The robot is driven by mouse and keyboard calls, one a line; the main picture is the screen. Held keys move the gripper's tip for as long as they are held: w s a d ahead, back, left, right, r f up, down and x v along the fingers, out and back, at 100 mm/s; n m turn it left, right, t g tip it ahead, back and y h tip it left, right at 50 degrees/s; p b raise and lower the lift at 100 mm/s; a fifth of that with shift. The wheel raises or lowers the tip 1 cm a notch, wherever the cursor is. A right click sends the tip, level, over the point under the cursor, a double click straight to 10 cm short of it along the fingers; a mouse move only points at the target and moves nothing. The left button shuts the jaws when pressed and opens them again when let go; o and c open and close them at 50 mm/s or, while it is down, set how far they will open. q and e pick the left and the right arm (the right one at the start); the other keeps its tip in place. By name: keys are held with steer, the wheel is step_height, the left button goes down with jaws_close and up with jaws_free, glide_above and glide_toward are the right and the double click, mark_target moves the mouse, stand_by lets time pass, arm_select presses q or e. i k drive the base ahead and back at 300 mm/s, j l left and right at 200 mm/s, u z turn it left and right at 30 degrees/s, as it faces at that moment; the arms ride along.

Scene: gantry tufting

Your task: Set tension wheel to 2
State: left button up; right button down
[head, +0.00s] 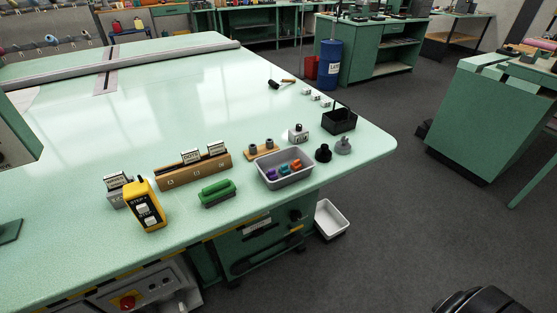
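No part in view is clearly marked as the tension wheel, and no dial number can be read. A small black round knob piece (323,153) and a grey knob-like piece (343,145) stand on the right part of the pale green table (200,110). A dark round knob (296,214) sits on the green front below the table edge. A grey control panel (150,293) with a red button (128,302) is at the bottom left, cut off by the frame. Neither of my grippers is in view.
On the table stand a yellow device (145,206), a wooden block with cards (193,173), a green brush (217,193), a grey tray (268,182) with coloured pieces and a black basket (340,119). A white bin (331,219) is beside the table.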

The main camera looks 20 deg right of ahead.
mark_target(296, 215)
steer(key=z, duration=0.95)
steer(key=i+l, duration=0.1)
steer(key=l, duration=0.3)
steer(key=i+u, duration=0.05)
